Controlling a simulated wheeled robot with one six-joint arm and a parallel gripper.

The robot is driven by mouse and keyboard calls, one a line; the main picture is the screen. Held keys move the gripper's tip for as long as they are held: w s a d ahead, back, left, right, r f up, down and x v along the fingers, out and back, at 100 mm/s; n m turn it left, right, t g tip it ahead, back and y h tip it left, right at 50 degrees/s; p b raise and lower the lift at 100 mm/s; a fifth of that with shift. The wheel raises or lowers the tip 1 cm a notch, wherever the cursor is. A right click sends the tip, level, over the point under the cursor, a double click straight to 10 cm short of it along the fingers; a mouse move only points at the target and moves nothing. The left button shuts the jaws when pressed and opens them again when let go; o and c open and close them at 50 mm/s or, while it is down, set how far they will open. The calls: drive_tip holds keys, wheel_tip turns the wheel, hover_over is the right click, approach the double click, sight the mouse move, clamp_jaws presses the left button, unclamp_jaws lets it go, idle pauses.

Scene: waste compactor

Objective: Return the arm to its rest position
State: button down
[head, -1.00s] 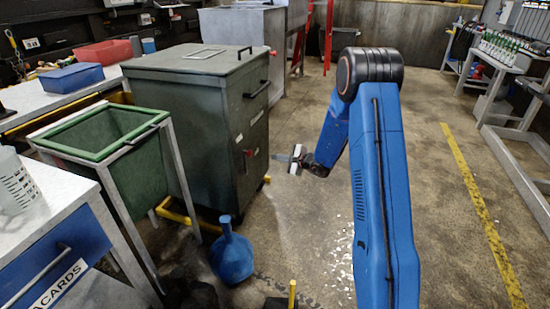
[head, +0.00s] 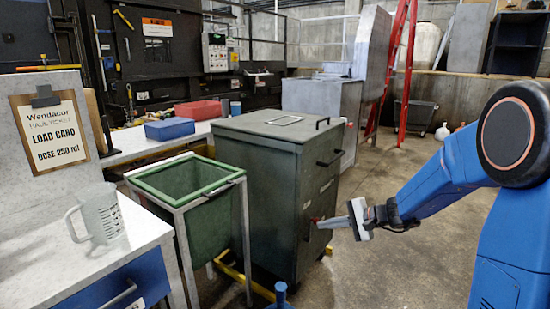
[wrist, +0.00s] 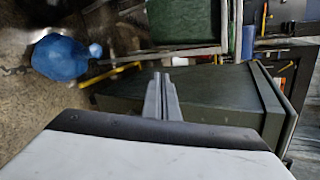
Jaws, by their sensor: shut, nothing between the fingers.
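My blue arm reaches in from the right in the head view, bent at a large round joint. My gripper (head: 345,221) points left, with its fingers together and nothing held. Its fingertips lie in front of the dark green cabinet (head: 270,205) in the picture, near a small red part on its side; whether they touch it I cannot tell. In the wrist view the shut fingers (wrist: 163,92) stand in the middle, with the cabinet (wrist: 200,90) behind them.
A green bin (head: 190,244) in a metal frame stands left of the cabinet. A jug (head: 100,216) is on the left bench. A blue container (wrist: 62,58) stands on the floor. A red ladder (head: 402,70) is at the back. Floor right of the cabinet is open.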

drive_tip(key=s+a+r+n+g+h, duration=0.15)
drive_tip(key=s+r+n, duration=0.25)
drive_tip(key=s, duration=0.8)
drive_tip(key=s+d+n+h, duration=0.3)
drive_tip(key=s+d, duration=0.3)
drive_tip(key=s, duration=0.7)
drive_tip(key=s+d+r+n+h, duration=0.1)
drive_tip(key=s+d+n+h, duration=0.2)
drive_tip(key=s, duration=1.1)
drive_tip(key=d+h, duration=0.3)
drive_tip(key=shift+s+d+r, duration=0.2)
drive_tip(key=shift+s+d, duration=0.05)
drive_tip(key=shift+d, duration=0.1)
